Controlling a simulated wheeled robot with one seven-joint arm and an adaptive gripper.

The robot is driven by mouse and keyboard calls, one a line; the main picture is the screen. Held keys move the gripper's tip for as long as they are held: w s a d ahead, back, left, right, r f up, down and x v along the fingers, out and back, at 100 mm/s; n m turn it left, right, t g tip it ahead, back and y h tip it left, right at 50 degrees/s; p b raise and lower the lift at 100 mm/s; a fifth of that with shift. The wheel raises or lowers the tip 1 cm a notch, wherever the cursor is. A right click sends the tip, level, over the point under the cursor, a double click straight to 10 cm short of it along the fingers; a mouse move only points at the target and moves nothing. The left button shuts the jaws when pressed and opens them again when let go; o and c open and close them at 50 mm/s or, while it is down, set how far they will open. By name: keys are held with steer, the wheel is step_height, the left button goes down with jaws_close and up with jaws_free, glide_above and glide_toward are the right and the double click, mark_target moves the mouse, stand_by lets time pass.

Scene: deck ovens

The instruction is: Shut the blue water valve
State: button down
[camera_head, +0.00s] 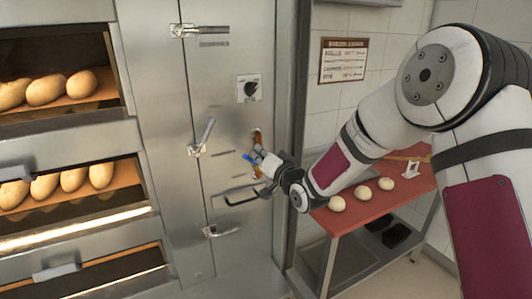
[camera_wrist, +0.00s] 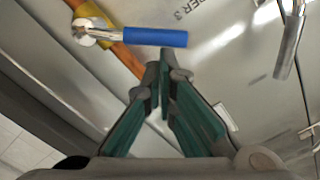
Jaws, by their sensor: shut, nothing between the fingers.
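The blue water valve handle (camera_wrist: 155,37) is a short blue lever on a silver pivot (camera_wrist: 85,32), set on a copper-coloured pipe (camera_wrist: 120,48). In the wrist view it lies nearly level, across the pipe at an angle. In the head view the blue handle (camera_head: 250,159) shows small, just left of my gripper. My gripper (camera_wrist: 165,60) is shut and empty, its fingertips just below the blue handle's right part in the wrist view. I cannot tell whether they touch it. In the head view my gripper (camera_head: 262,163) partly hides the pipe.
Steel door levers (camera_head: 205,133) and (camera_head: 220,231) stick out near the valve. A black knob (camera_head: 250,89) sits above. Deck ovens with loaves (camera_head: 70,180) stand at left. A red table (camera_head: 365,212) with dough balls is at right, under my arm.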

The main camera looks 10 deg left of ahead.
steer(key=a+f+n+b, duration=0.1)
steer(key=n, duration=0.1)
steer(key=s+a+f+n+b, duration=0.1)
steer(key=n, duration=0.1)
steer(key=s+a+f+n+b, duration=0.1)
steer(key=n, duration=0.1)
steer(key=shift+a+f+h, duration=0.1)
steer(key=shift+f+h, duration=0.2)
steer(key=shift+f, duration=0.05)
steer(key=shift+s+f, duration=0.1)
steer(key=shift+s, duration=0.1)
stand_by(0.6)
